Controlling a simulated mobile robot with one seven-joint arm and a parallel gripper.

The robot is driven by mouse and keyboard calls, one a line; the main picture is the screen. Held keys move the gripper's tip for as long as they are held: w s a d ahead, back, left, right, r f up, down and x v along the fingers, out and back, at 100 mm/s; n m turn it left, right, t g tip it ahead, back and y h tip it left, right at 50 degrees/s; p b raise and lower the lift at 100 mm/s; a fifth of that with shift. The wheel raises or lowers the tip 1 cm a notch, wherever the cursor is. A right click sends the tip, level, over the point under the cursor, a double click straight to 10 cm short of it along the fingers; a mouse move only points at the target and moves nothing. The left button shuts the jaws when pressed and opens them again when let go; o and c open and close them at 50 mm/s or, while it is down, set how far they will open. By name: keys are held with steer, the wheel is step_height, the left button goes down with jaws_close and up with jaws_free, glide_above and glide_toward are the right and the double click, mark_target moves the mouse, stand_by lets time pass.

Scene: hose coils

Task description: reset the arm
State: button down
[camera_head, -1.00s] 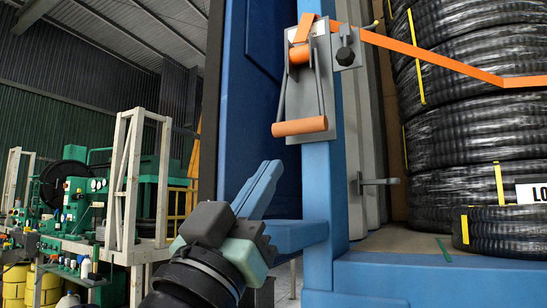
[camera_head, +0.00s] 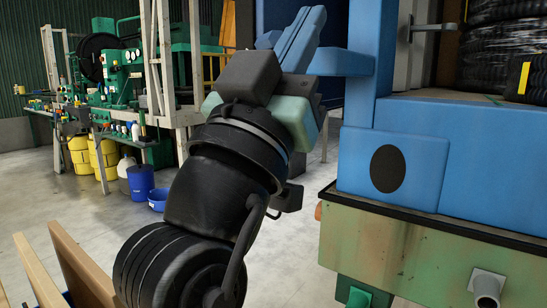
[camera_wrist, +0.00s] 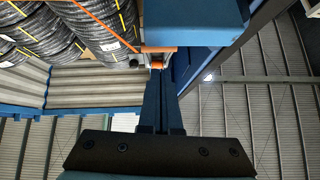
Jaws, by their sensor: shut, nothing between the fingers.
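My gripper (camera_head: 304,22) shows at the top middle of the head view, its blue fingers pointing up and side by side. In the wrist view my gripper (camera_wrist: 158,85) is shut with nothing between its fingers. The arm rises from the bottom of the head view, left of the blue frame. The orange-handled ratchet (camera_wrist: 158,64) shows just beyond the fingertips in the wrist view; I cannot tell the gap from this angle. It is out of the head view.
A blue container frame (camera_head: 395,180) stands close right of my arm, above a greenish base (camera_head: 400,255). Black hose coils (camera_wrist: 70,35), crossed by an orange strap (camera_wrist: 95,18), are stacked inside. A workbench with green machines (camera_head: 115,80) and buckets (camera_head: 140,182) stand left. Grey floor (camera_head: 75,215) lies between.

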steer(key=s+a+f+n+t+y, duration=0.2)
steer(key=s+a+n+t+y, duration=0.15)
steer(key=s+n+y, duration=0.6)
step_height(320, 180, up, 18)
steer(key=m+t+y+p, duration=0.1)
steer(key=m+y+p, duration=0.2)
steer(key=p, duration=1.5)
steer(key=shift+w+y, duration=0.35)
steer(key=shift+y, duration=0.3)
steer(key=shift+f, duration=0.1)
